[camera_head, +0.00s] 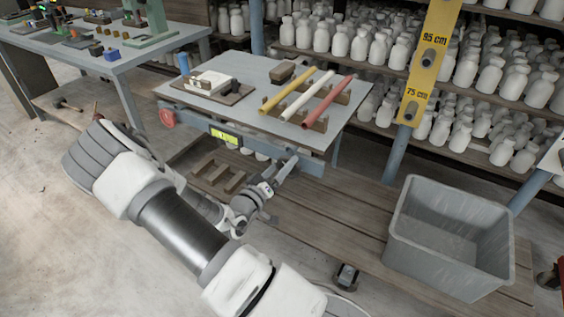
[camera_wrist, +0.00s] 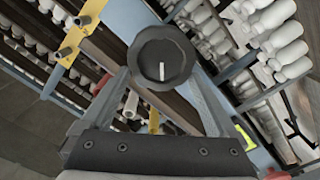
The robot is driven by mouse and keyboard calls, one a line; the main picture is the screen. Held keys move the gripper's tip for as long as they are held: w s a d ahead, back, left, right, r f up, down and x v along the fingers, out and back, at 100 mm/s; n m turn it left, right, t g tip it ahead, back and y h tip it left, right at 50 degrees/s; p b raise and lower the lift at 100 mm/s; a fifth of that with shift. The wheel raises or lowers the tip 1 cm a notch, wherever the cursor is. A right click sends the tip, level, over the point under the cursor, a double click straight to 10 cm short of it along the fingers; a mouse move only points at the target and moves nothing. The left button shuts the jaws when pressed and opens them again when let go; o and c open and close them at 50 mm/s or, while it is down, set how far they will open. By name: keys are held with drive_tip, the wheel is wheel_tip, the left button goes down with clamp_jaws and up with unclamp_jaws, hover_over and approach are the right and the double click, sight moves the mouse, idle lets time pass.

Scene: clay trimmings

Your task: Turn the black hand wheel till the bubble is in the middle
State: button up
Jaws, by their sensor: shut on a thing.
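The black hand wheel (camera_wrist: 158,50) is round, with a white mark on its face, and fills the upper middle of the wrist view. My gripper (camera_wrist: 163,78) is shut on it, one finger on each side of its rim. In the head view my gripper (camera_head: 287,168) is at the front edge of the grey table, and I cannot make out the wheel there. The yellow-green level vial (camera_head: 224,136) is on the table's front rail, left of my gripper. Part of it shows in the wrist view (camera_wrist: 244,136). The bubble's place in it is too small to tell.
Yellow, white and red rods lie on wooden rests on the grey table (camera_head: 252,70). A red knob (camera_head: 167,118) is at the rail's left end. A grey bin (camera_head: 450,235) stands at right on wooden boards. Shelves of white bottles are behind.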

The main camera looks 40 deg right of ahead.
drive_tip(key=n, duration=0.2)
drive_tip(key=n+p, duration=0.1)
drive_tip(key=n, duration=0.1)
drive_tip(key=shift+w+a+f+n, duration=0.1)
drive_tip(key=shift+w+f+n, duration=0.05)
drive_tip(key=shift+f+n, duration=0.2)
drive_tip(key=shift+s+f+n+p, duration=0.15)
drive_tip(key=shift+f+n, duration=0.25)
drive_tip(key=shift+n, duration=2.15)
drive_tip(key=shift+s+f+n+p, duration=0.1)
drive_tip(key=shift+f+n, duration=0.35)
drive_tip(key=shift+n, duration=2.1)
drive_tip(key=shift+s+f+n+p, duration=0.15)
drive_tip(key=shift+f+n, duration=0.25)
drive_tip(key=shift+n, duration=2.15)
drive_tip(key=shift+w, duration=0.1)
drive_tip(key=o, duration=1)
drive_tip(key=shift+c, duration=0.2)
drive_tip(key=shift+o, duration=0.2)
